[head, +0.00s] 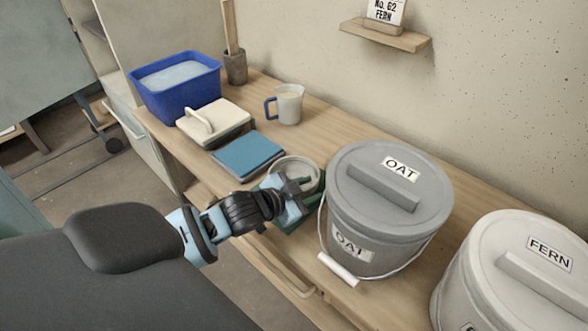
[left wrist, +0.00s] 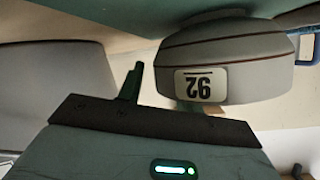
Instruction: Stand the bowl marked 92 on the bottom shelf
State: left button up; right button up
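In the left wrist view one dark green finger (left wrist: 132,83) shows beside the bowl. The other finger and any contact are hidden, so I cannot tell whether it grips. My right gripper is out of view. A wall shelf (head: 398,40) holds a FERN card.
The lidded OAT bucket (head: 350,215) stands close right of my left gripper, with the FERN bucket (head: 470,290) beyond. A teal book-like block (head: 247,155), cream lidded item (head: 214,121), blue tub (head: 185,98) and jug (head: 290,105) crowd the bench's left part.

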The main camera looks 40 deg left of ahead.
pick_arm(q)
grip_shut()
jog(key=shift+r, duration=0.25)
jog(key=shift+r, duration=0.2)
notch_tip(320, 180, up, 3)
jog(key=shift+f+p, duration=0.1)
jog(key=shift+p, duration=0.3)
jog(key=s+a+r, duration=0.1)
jog(key=s+a, duration=1)
jog(key=shift+a+r+p, duration=0.2)
jog(key=shift+a+p, duration=0.05)
jog(key=shift+p, duration=0.2)
